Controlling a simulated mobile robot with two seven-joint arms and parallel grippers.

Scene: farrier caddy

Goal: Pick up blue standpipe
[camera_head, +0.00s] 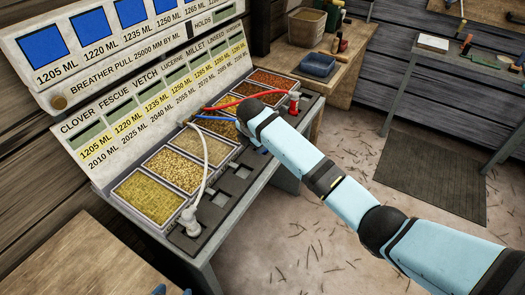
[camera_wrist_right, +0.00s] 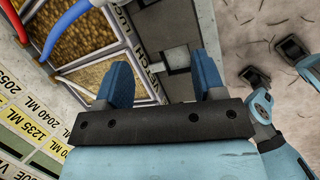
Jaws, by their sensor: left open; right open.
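A blue hose (camera_head: 215,118) arches over the grain bins and ends behind my right arm in the head view. The blue standpipe's body is hidden there. The blue hose also crosses the upper left of the right wrist view (camera_wrist_right: 66,26). My right gripper (camera_wrist_right: 163,82) is open, its two blue fingers spread above the bin edge and the dark slotted strip, with nothing clearly held between them. Only the blue fingertips of my left gripper (camera_head: 172,292) show at the bottom edge, apart and empty.
A white standpipe (camera_head: 191,222) stands at the near end of the slotted strip (camera_head: 232,185); a red one (camera_head: 294,103) stands at the far end. The red hose (camera_head: 245,97) arches close to the blue hose. A wooden table (camera_head: 80,262) lies at lower left.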

